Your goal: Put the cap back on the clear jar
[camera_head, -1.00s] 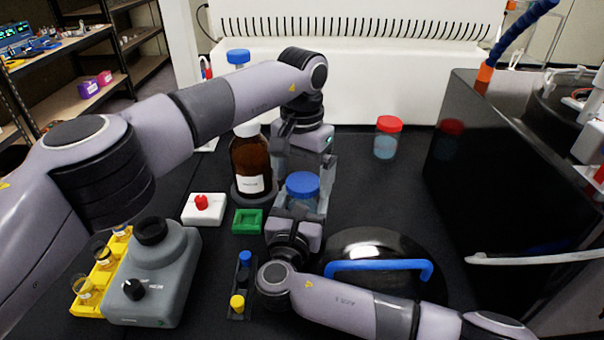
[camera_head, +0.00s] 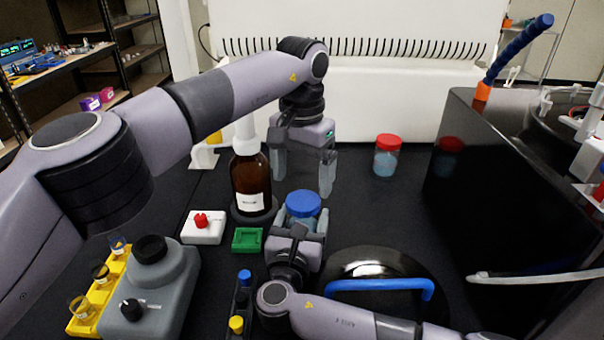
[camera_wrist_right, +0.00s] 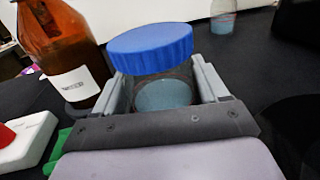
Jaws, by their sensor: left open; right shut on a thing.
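The clear jar (camera_wrist_right: 163,95) holds pale blue contents and stands between the fingers of my right gripper (camera_head: 300,229), which is shut on it. The blue cap (camera_head: 303,203) sits over the jar's mouth, and it also shows in the right wrist view (camera_wrist_right: 150,48). I cannot tell whether it is screwed tight. My left gripper (camera_head: 303,178) is open and empty, pointing down above and just behind the cap, apart from it. The jar's lower part is mostly hidden by my right gripper.
A brown bottle (camera_head: 250,183) stands just left of the jar. A red-capped jar (camera_head: 387,157) stands farther back right. A green square holder (camera_head: 247,239) and a white box with a red knob (camera_head: 204,228) lie left. A dark dome with a blue handle (camera_head: 378,290) is front right.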

